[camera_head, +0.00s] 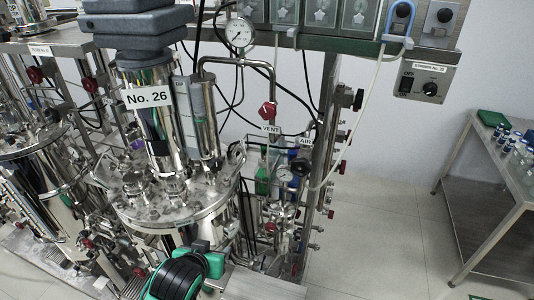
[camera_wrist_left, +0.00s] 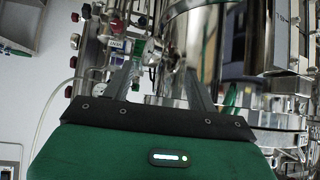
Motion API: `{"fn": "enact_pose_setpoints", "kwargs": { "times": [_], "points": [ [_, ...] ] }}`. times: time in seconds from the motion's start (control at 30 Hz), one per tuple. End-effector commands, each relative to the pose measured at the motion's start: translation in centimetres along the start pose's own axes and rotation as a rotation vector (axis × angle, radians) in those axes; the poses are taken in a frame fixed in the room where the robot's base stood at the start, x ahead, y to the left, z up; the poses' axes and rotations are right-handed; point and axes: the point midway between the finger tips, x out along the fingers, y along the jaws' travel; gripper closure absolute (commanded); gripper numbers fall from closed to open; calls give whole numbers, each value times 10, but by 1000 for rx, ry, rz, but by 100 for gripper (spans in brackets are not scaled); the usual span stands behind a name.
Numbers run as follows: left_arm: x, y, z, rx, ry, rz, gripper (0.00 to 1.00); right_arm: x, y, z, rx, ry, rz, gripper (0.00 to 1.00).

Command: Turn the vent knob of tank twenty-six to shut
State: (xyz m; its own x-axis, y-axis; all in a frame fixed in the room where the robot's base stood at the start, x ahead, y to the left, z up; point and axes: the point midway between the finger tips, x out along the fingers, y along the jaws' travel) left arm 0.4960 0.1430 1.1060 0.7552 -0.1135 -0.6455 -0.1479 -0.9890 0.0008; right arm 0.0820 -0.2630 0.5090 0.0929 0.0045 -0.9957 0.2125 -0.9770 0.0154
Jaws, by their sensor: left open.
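Tank twenty-six (camera_head: 180,205) is a steel vessel with a "No. 26" label (camera_head: 147,97) on the motor column above its lid. The red vent knob (camera_head: 267,109) sits on the bent steel pipe right of the column, just above a "VENT" label (camera_head: 270,129). My left gripper (camera_head: 205,248) is low in the head view, in front of the tank lid and well below the knob; its fingers are hard to make out there. In the left wrist view its two fingers (camera_wrist_left: 160,75) are spread, with nothing between them. My right gripper is not in view.
A pressure gauge (camera_head: 238,32) stands above the vent pipe. An "AIR" label (camera_head: 305,141), another gauge and hoses crowd the right side.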

Motion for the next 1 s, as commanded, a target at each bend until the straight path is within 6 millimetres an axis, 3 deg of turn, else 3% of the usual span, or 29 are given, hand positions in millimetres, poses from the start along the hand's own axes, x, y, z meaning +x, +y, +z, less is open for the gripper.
{"fn": "enact_pose_setpoints", "kwargs": {
  "times": [0.03,0.1,0.27,0.5,0.6,0.77,1.0],
  "points": [
    [-7,5,-25,0,56,7,42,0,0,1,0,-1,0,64],
    [-18,13,-54,-4,125,19,42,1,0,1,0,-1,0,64],
    [-44,32,-120,-10,288,50,42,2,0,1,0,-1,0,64],
    [-97,65,-211,-7,542,120,42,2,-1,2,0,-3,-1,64],
    [-116,76,-234,-3,617,148,42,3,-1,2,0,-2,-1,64],
    [-135,85,-252,0,683,174,42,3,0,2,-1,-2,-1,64],
    [-129,90,-267,1,695,179,42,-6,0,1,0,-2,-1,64]
  ]
}}
